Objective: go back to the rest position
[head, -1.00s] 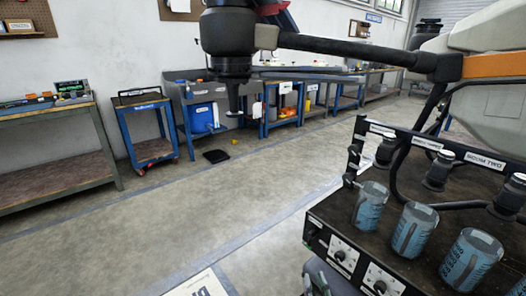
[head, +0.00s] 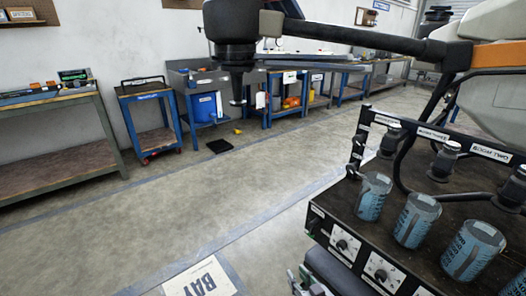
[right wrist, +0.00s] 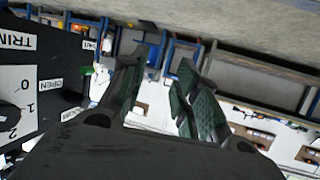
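My right gripper (head: 308,284) shows at the bottom edge of the head view, left of the black control panel and over the floor. In the right wrist view its two green-padded fingers (right wrist: 160,75) stand apart with nothing between them. The gripper is clear of the panel (head: 350,252), which carries dials. My left gripper is in neither view.
The spray drone's dark arm (head: 350,40) and motor (head: 231,25) cross the top. Blue-labelled cups (head: 415,222) stand on the panel's top, close right. The floor (head: 130,235) is open at left, with a BAY sign (head: 205,280). Workbenches (head: 60,145) line the wall.

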